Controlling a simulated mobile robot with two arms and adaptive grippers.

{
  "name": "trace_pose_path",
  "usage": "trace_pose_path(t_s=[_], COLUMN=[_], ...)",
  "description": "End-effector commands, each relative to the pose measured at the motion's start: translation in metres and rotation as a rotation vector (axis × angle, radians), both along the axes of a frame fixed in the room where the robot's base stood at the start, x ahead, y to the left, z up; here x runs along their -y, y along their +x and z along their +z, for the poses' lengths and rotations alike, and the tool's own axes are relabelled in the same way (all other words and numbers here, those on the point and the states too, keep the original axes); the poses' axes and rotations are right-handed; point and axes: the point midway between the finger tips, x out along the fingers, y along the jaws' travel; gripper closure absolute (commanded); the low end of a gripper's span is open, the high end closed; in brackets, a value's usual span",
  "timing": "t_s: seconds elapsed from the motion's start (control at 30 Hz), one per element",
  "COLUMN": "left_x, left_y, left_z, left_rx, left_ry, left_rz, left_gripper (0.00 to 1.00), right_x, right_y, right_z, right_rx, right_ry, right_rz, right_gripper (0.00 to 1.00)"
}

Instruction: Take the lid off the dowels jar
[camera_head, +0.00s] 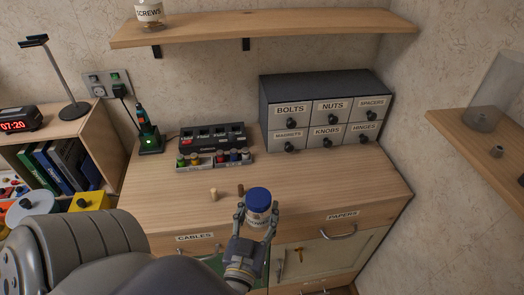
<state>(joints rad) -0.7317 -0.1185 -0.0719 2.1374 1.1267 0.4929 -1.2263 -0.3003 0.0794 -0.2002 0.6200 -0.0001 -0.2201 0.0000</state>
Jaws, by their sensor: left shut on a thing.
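A jar (257,217) with a pale body and a blue lid (258,195) is at the front edge of the wooden worktop. The lid sits on the jar. Part of a label shows on its body, too small and covered to read. My left gripper (257,214) is shut on the jar, with one finger on each side of it, just below the lid. The gripper hides the lower part of the jar, so I cannot tell whether it touches the worktop. My right gripper is not in view.
A labelled drawer cabinet (265,100), a black rack (212,137) and a charger (150,143) stand at the back. The worktop (330,188) is clear to the right.

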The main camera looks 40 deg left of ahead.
Motion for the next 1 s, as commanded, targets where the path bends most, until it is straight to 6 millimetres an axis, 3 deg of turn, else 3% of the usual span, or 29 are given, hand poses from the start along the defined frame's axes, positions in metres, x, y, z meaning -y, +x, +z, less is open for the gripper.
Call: trace_pose_path(t_s=[0.2,0.23,0.4,0.77,0.87,1.0], left_x=[0.0,0.0,0.0,0.002,0.014,0.045], left_y=[0.0,0.0,0.0,0.001,0.005,0.009], left_z=[0.001,0.001,0.001,0.004,0.016,0.042], left_rx=[0.002,0.002,0.002,0.005,0.018,0.033], left_ry=[0.001,0.001,0.001,0.0,0.0,-0.001], left_rz=[0.0,0.0,0.0,-0.012,-0.072,-0.219], left_gripper=[0.84,0.55,0.91,0.92,0.92,0.92], right_x=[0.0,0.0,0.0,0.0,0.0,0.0], right_y=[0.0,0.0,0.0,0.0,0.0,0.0], right_z=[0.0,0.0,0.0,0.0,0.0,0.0], right_rx=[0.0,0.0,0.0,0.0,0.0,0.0], right_ry=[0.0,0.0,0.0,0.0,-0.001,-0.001], right_rz=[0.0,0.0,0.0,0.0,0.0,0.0], right_gripper=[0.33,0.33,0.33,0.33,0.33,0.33])
